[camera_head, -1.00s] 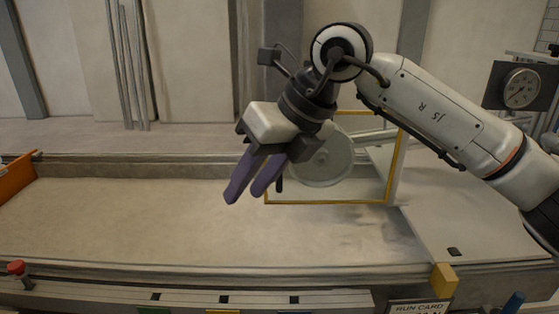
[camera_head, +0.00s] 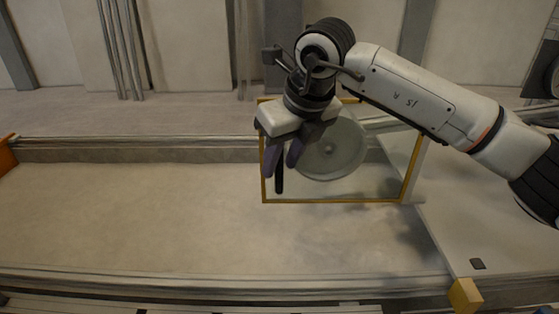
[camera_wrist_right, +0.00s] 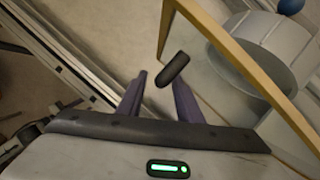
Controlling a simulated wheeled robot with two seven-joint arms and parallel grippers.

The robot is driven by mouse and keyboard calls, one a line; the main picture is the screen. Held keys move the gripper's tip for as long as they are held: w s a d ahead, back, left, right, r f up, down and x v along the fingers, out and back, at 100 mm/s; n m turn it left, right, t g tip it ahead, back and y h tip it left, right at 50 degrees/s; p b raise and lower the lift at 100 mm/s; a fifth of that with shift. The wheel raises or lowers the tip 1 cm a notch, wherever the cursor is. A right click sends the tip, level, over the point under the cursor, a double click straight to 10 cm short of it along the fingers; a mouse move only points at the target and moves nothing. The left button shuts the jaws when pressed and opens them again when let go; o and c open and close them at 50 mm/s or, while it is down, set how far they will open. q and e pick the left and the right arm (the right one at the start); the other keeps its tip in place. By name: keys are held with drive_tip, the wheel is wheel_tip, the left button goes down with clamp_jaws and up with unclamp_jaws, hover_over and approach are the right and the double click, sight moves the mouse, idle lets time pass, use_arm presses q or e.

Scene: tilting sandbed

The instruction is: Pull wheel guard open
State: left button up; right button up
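The wheel guard (camera_head: 335,202) is a clear panel in a yellow frame, standing over the sandbed in front of a grey round wheel (camera_head: 335,150). Its frame (camera_wrist_right: 235,55) crosses the upper right of the right wrist view. A black bar handle (camera_head: 279,180) is at the guard's left side; it also shows in the wrist view (camera_wrist_right: 173,69). My right gripper (camera_head: 280,170) is open, its purple fingers (camera_wrist_right: 158,82) pointing down at the handle. In the wrist view the handle lies just ahead of the gap between the fingertips, not clamped. My left gripper is out of view.
The sandbed (camera_head: 130,215) is wide and clear left of the guard. A rail (camera_head: 200,275) runs along its front, with a yellow block (camera_head: 465,295) at the right. A pale flat panel (camera_head: 455,235) lies right of the guard.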

drive_tip(key=shift+x, duration=0.9)
clamp_jaws()
